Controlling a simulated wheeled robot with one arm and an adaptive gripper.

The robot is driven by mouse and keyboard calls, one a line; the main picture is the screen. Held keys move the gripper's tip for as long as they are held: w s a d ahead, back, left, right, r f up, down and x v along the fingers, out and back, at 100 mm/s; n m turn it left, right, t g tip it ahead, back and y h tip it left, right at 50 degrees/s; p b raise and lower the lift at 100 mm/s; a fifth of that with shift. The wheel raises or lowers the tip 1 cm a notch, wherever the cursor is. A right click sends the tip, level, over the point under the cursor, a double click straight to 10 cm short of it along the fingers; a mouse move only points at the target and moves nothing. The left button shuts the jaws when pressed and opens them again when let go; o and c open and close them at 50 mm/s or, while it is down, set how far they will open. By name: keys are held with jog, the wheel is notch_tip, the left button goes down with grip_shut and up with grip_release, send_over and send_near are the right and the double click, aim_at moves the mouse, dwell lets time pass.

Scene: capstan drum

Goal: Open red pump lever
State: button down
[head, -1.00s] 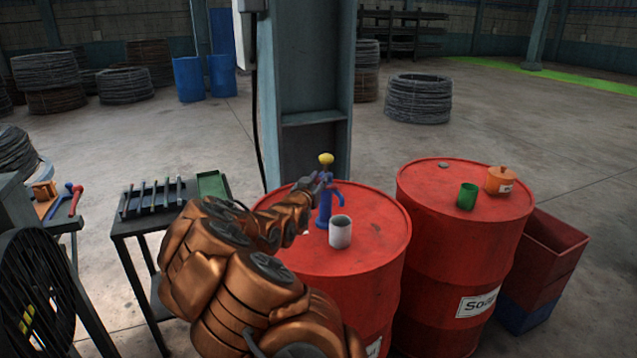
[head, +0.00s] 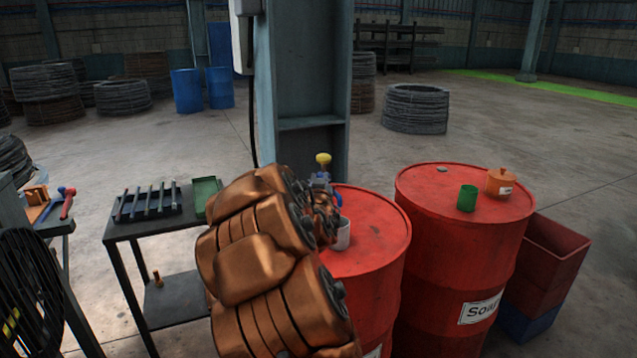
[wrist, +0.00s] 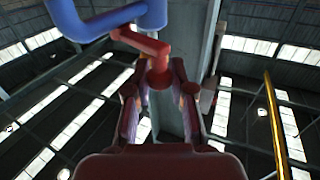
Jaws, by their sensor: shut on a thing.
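The pump stands on the left red drum (head: 375,255). In the head view its yellow knob (head: 323,158) and some of its blue body (head: 320,178) show above my arm, which hides the rest. In the wrist view the blue pipe (wrist: 105,22) crosses the top left. The red lever (wrist: 148,44) bends down from it, ending between the two fingers of my gripper (wrist: 158,82). My gripper is shut on this lever end. In the head view my arm mostly hides the gripper and the lever.
A white cup (head: 343,236) stands on the same drum, partly behind my arm. The right red drum (head: 465,235) bears a green cup (head: 467,198) and an orange pot (head: 501,182). A steel column (head: 306,90) rises behind the pump. A black side table (head: 155,228) stands left.

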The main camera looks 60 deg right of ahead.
jog(key=shift+s+d+n+t+y+p, duration=0.35)
jog(key=shift+s+n+t+y+p, duration=0.8)
jog(key=shift+n+y+p, duration=1.45)
jog(key=shift+s+d+n+t+y+p, duration=0.55)
jog(key=shift+n+t+y+p, duration=1.2)
jog(key=shift+y, duration=1.6)
jog(key=shift+s+d+n+t+y+p, duration=0.2)
jog(key=shift+s+n+t+y+p, duration=0.95)
jog(key=shift+n+y+p, duration=1.5)
jog(key=shift+d+y+b, duration=0.1)
jog(key=shift+y+b, duration=0.2)
jog(key=shift+y, duration=0.6)
jog(key=c, duration=1)
grip_release()
jog(key=v, duration=1.2)
jog(key=shift+s, duration=0.1)
